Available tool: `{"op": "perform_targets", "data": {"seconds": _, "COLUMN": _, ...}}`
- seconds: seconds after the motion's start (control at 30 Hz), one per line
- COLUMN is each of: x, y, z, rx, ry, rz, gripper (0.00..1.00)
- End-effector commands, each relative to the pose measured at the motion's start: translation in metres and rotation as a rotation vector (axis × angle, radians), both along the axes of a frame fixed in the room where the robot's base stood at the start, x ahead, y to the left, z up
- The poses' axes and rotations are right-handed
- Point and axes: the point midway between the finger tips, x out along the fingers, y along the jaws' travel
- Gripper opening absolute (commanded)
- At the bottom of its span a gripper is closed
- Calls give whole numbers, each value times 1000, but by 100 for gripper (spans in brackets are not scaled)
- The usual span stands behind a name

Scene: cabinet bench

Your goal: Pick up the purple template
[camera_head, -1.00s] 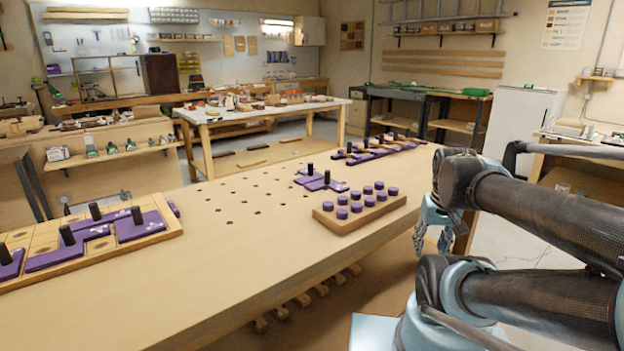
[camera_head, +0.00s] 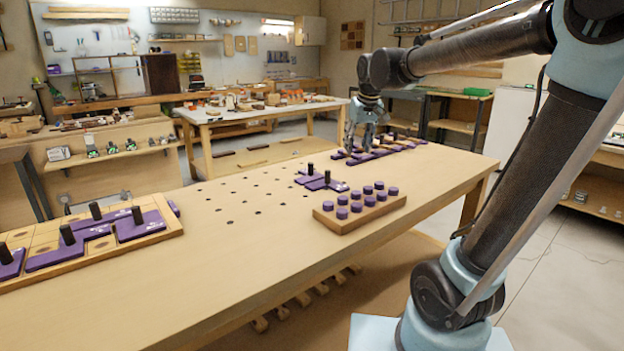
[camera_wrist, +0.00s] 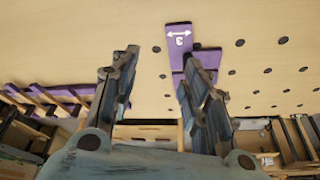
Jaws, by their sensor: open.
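A purple template (camera_head: 327,184) lies flat on the bench in the middle of the head view, with dark upright pegs on it. In the wrist view a purple template (camera_wrist: 179,36) marked with a 3 and a double arrow lies beyond the fingertips; the right finger hides part of it. More purple templates (camera_head: 139,226) lie in the wooden tray at the left, and another purple row (camera_head: 385,151) lies at the far right end. My gripper (camera_head: 360,150) is open and empty, fingers pointing down, in front of that far row in the head view. The wrist view shows its spread fingers (camera_wrist: 160,58).
A wooden block with several purple round knobs (camera_head: 362,203) stands near the bench's front edge. The bench top (camera_head: 230,250) has rows of dark holes and is clear between the tray and the block. A white-topped table (camera_head: 262,109) stands behind.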

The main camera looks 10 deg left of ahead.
Motion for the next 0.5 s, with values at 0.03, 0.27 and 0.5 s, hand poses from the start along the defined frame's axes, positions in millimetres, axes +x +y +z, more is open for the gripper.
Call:
{"op": "perform_targets", "data": {"seconds": 0.03, "x": 10, "y": 19, "z": 6, "rx": 3, "ry": -5, "rz": 23, "gripper": 43}}
{"op": "perform_targets", "data": {"seconds": 0.27, "x": 45, "y": 90, "z": 27, "rx": 18, "ry": -29, "rz": 103, "gripper": 43}}
{"op": "perform_targets", "data": {"seconds": 0.5, "x": 59, "y": 129, "z": 34, "rx": 25, "ry": -41, "rz": 143, "gripper": 43}}
